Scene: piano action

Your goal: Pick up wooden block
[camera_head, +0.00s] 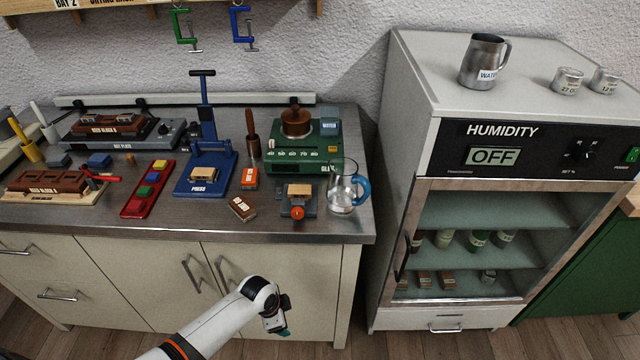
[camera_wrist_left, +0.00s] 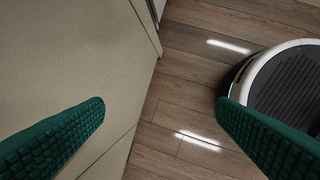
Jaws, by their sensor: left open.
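My left gripper (camera_head: 277,322) hangs below the counter's front edge, in front of the cabinet doors. In the left wrist view its two green ribbed fingers (camera_wrist_left: 160,108) are wide apart with nothing between them. A light wooden block (camera_head: 204,174) sits on the blue press (camera_head: 191,190). Another light wooden block (camera_head: 299,190) sits on a small grey fixture with an orange knob (camera_head: 298,213). A dark brown block with a white label (camera_head: 241,208) lies tilted near the counter's front edge. I cannot tell which block is meant. My right gripper is out of view.
A green glue unit (camera_head: 284,158), an orange box (camera_head: 249,178) and a red tray (camera_head: 134,208) crowd the counter. The humidity cabinet (camera_head: 405,130) stands to the right. Floor below the gripper is clear.

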